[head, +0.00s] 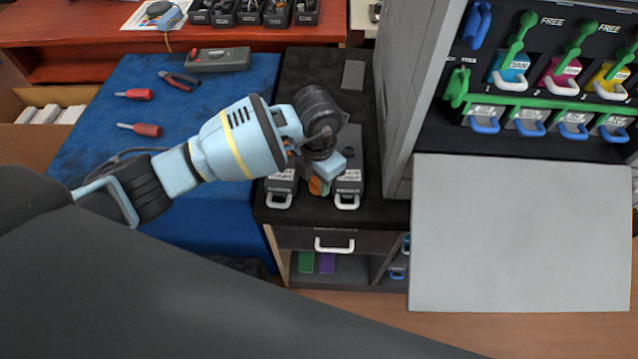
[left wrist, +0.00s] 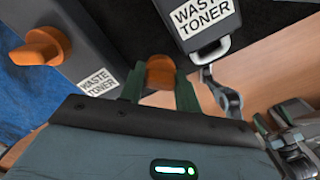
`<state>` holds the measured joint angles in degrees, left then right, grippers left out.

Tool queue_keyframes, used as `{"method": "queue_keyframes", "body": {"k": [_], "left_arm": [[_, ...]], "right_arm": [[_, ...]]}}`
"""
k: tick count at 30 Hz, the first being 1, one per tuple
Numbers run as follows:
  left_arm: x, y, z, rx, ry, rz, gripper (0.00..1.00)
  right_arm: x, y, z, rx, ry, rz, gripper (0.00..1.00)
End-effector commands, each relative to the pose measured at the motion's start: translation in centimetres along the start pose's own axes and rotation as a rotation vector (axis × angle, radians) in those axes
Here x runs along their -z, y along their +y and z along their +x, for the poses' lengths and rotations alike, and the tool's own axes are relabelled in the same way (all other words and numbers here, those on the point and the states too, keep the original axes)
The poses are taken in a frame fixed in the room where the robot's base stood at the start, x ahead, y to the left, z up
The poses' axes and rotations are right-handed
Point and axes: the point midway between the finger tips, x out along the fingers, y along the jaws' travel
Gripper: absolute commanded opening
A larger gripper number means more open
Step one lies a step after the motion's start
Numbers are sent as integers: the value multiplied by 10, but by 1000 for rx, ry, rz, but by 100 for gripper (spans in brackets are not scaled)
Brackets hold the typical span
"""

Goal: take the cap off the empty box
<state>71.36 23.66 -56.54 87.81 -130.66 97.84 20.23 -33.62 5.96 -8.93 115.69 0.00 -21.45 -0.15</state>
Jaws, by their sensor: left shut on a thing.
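Two grey waste toner boxes stand side by side on the black cabinet top, a left one (head: 281,187) and a right one (head: 348,184). Both show in the left wrist view, the left box (left wrist: 75,50) with an orange cap (left wrist: 42,46) on it and the right box (left wrist: 190,35) partly cut off. My left gripper (head: 320,184) points down between them. Its fingers are shut on another orange cap (left wrist: 160,72), over the gap between the boxes; I see no contact with either box. Which box is empty cannot be told.
The black cabinet top (head: 385,211) has little free room beside the boxes. A tall grey printer (head: 405,90) with an open light grey panel (head: 520,235) stands on the right. A blue table (head: 130,90) with screwdrivers and pliers is on the left.

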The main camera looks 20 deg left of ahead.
Motion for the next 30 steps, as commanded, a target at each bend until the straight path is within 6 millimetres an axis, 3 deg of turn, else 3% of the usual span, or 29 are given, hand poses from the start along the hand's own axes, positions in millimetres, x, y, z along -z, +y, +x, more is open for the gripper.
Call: {"method": "queue_keyframes", "body": {"k": [3, 10, 23, 24, 29, 30], "left_arm": [[-10, 4, 1, 1, -1, -1, 6], [-7, 3, 33, 1, 1, -1, 6], [-7, 3, 39, 0, 0, 0, 6], [-7, 3, 40, 0, 0, 0, 34], [-7, 3, 39, 0, 0, 0, 55], [-7, 3, 39, 0, 0, 0, 55]], "right_arm": [[0, 0, 1, 0, 0, 0, 85], [0, 0, 1, 0, 2, 0, 85], [-1, 0, 2, 0, -1, 0, 85], [-1, 0, 2, 0, -1, 0, 85], [-1, 0, 2, 0, 0, 0, 85], [-1, 0, 2, 0, 0, 0, 85]]}}
